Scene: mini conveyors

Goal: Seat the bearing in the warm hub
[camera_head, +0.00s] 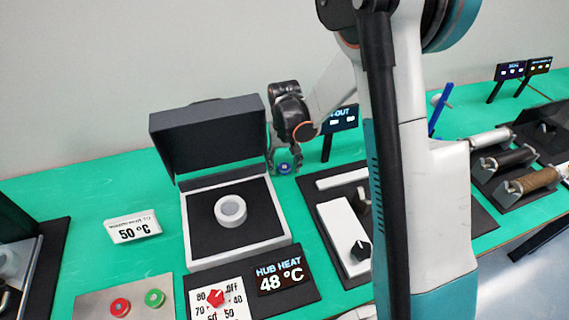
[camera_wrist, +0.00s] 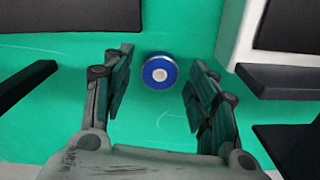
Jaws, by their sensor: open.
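The hub is a light grey ring (camera_head: 231,209) in the open heater box (camera_head: 240,250); its lid is raised. The display (camera_head: 279,277) reads HUB HEAT 48 °C. The bearing, a small disc with a blue face, silver rim and pale centre (camera_head: 284,168), is on the green bench right of the lid; it also shows in the wrist view (camera_wrist: 160,71). My gripper (camera_head: 284,163) is open at the bearing, with a finger on each side. In the wrist view green gaps show between the bearing and both fingers.
A sign (camera_head: 133,228) reads 50 °C. A dial with a red knob (camera_head: 216,298) is in front of the heater. Red (camera_head: 120,307) and green (camera_head: 155,298) buttons are at front left. A black-and-white fixture (camera_head: 345,240) stands right of the heater. My arm hides part of the bench.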

